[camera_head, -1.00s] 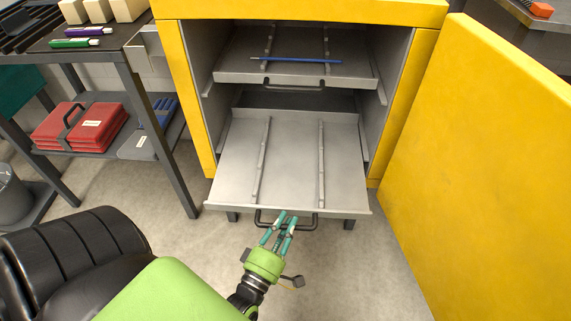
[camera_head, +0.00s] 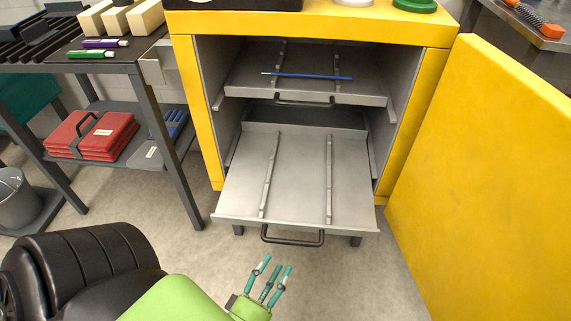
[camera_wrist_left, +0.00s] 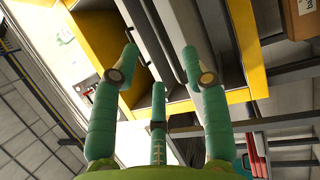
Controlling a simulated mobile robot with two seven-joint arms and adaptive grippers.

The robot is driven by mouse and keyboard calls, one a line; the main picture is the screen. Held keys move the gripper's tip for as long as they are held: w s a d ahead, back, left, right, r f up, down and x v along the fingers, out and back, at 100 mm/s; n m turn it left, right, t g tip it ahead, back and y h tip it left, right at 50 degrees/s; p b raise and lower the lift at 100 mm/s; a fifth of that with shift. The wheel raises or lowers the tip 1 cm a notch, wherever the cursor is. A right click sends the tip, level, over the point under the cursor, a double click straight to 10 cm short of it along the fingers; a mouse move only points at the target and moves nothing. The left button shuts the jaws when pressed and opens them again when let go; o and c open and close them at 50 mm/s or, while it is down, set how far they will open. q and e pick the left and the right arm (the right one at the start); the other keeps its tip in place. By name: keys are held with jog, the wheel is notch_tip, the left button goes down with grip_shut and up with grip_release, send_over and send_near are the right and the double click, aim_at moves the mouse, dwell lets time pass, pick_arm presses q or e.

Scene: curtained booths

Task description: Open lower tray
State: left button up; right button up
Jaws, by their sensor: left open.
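The lower tray (camera_head: 296,178) is a grey metal tray with two raised rails, pulled well out of the yellow cabinet (camera_head: 196,110). Its black bar handle (camera_head: 292,241) is on the front edge. My left gripper (camera_head: 272,270) is below and in front of that handle, apart from it, with its teal fingers spread and empty. The fingers also show open in the left wrist view (camera_wrist_left: 158,75). The upper tray (camera_head: 300,88) sits inside the cabinet with a blue rod-like item (camera_head: 310,76) on it. My right gripper is not in view.
The yellow cabinet door (camera_head: 480,180) stands open on the right. A grey workbench (camera_head: 140,100) on the left holds pale blocks and markers, with a red case (camera_head: 92,135) on its lower shelf. The floor before the tray is clear.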

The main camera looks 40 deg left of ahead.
pick_arm(q)
jog(key=shift+v, duration=1.95)
